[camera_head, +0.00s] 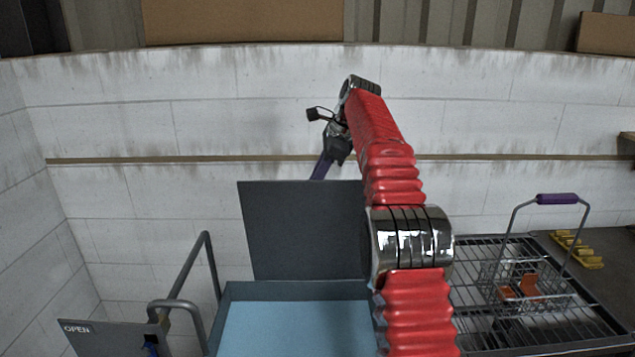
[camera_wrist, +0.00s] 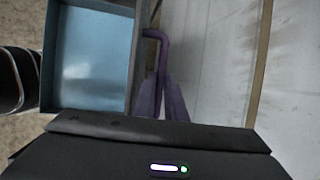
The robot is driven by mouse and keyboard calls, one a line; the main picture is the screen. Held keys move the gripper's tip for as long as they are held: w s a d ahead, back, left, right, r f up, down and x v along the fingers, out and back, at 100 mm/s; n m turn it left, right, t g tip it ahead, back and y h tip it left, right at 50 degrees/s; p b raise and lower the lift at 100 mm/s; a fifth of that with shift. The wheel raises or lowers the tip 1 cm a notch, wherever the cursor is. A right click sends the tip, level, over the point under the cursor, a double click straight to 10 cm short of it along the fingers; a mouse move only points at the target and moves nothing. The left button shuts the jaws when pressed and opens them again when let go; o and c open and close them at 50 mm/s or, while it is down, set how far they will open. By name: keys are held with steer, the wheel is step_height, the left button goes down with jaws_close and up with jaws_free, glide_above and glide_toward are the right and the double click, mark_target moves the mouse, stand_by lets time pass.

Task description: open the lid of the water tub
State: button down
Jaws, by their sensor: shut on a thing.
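The water tub (camera_head: 228,318) stands low at the middle, with pale blue water showing inside. Its dark grey lid (camera_head: 300,235) stands up nearly vertical at the tub's back edge, so the tub is open. My gripper (camera_head: 334,152) is above and behind the raised lid. In the wrist view my gripper (camera_wrist: 163,80) is shut on a bent purple handle (camera_wrist: 160,42) beside the tub (camera_wrist: 137,60). The handle's join to the lid is not clear. My red arm hides the right side of the lid and tub in the head view.
A pale block wall runs close behind the lid. Left of the tub are a grey rail (camera_head: 190,268) and a panel marked OPEN (camera_head: 105,338). On the right, a wire basket (camera_head: 528,290) with a purple handle stands on a metal grate (camera_head: 478,262).

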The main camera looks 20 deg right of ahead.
steer(key=shift+w, duration=0.5)
steer(key=c, duration=1.8)
jaws_free()
steer(key=shift+d, duration=0.1)
steer(key=shift+s+r, duration=0.1)
steer(key=shift+r, duration=0.05)
steer(key=shift+v, duration=1.35)
steer(key=s+d, duration=0.8)
steer(key=shift+s+d, duration=0.25)
